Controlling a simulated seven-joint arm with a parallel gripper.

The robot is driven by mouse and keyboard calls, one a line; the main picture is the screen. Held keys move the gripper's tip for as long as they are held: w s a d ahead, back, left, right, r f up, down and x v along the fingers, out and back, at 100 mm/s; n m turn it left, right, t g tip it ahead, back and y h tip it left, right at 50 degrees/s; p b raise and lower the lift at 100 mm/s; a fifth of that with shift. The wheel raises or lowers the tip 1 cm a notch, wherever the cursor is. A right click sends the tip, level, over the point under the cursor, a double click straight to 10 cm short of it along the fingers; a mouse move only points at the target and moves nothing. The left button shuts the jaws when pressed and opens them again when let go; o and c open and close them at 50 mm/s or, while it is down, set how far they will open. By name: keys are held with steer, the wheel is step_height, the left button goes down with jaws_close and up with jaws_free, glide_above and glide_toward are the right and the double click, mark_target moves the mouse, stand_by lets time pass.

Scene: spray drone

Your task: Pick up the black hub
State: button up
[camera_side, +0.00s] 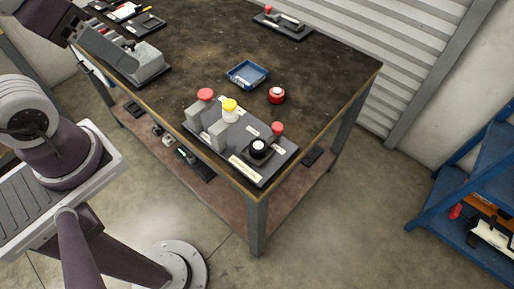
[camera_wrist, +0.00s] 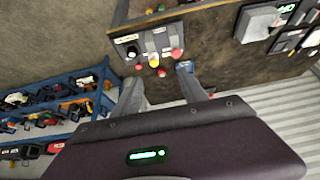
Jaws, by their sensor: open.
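The black hub (camera_side: 258,148), a round black piece with a white top, sits at the front right of a dark grey board (camera_side: 222,158) on the workbench. In the wrist view it seems to be the small dark spot (camera_wrist: 131,52) on the board, too small to make out well. My gripper (camera_wrist: 163,76) is open, with two grey fingers apart and nothing visible between them. In the side view one grey finger (camera_side: 108,50) shows at the upper left, well away from the hub. The other finger is not clear there.
A red knob (camera_side: 277,129) stands close behind the hub. Another red knob (camera_side: 205,95) and a yellow-topped piece (camera_side: 229,106) rise from the board. A red round piece (camera_side: 276,95) and blue tray (camera_side: 247,73) lie behind. The bench's right side is clear.

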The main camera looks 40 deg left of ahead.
steer(key=o, duration=0.4)
